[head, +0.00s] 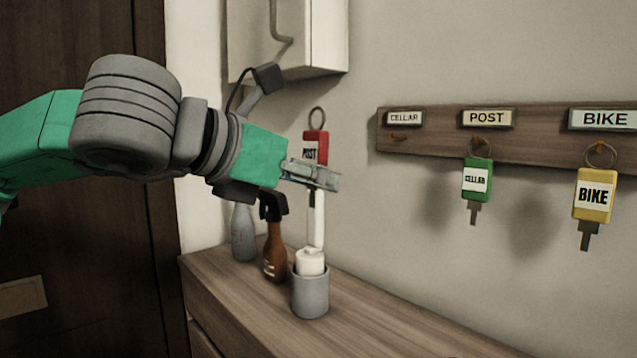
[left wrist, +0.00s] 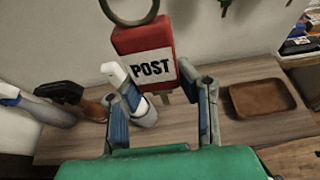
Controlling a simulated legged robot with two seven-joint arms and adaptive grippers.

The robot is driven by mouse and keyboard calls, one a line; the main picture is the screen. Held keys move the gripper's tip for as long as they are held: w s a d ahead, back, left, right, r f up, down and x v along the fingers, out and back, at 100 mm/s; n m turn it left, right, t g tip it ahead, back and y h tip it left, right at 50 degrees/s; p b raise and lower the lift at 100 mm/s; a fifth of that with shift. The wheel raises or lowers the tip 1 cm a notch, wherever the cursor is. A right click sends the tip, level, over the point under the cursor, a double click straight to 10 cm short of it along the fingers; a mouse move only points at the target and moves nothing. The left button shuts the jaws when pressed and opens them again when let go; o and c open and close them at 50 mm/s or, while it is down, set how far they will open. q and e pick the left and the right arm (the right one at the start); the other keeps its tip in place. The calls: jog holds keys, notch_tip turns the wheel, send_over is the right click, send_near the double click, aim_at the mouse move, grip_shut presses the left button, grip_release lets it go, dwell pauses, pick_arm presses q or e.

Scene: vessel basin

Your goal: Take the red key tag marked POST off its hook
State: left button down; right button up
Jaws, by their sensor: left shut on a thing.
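The red key tag marked POST (head: 316,145) is upright, off the rack and in front of the wall, with its metal ring on top. My left gripper (head: 325,178) is shut on it at its lower part, above the dresser. In the left wrist view the red tag (left wrist: 145,42) shows its white POST label between my left fingers (left wrist: 160,90). The fingers hide part of the key below. The hook under the POST plate (head: 487,118) carries a green tag marked CELLAR (head: 476,181). My right gripper is in neither view.
The wooden rack (head: 545,142) also holds a yellow BIKE tag (head: 594,195); its CELLAR hook (head: 400,137) is bare. A grey cup (head: 310,295) with a white item, a brown spray bottle (head: 274,255) and a grey bottle (head: 243,235) stand below. A brown tray (left wrist: 262,98) lies right.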

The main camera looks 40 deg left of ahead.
aim_at(309, 189)
pick_arm(q)
jog(key=shift+a+r, duration=0.1)
jog(key=shift+r, duration=0.25)
jog(key=shift+a, duration=0.1)
jog(key=shift+f, duration=0.1)
jog(key=shift+s+a+b, duration=0.2)
jog(key=shift+s+b, duration=0.55)
jog(key=shift+s, duration=0.6)
jog(key=shift+s+a+b, duration=0.15)
jog(key=shift+s+b, duration=0.55)
jog(key=shift+s, duration=0.65)
jog(key=shift+s+a+b, duration=0.15)
jog(key=shift+s+b, duration=0.3)
jog(key=shift+s, duration=0.8)
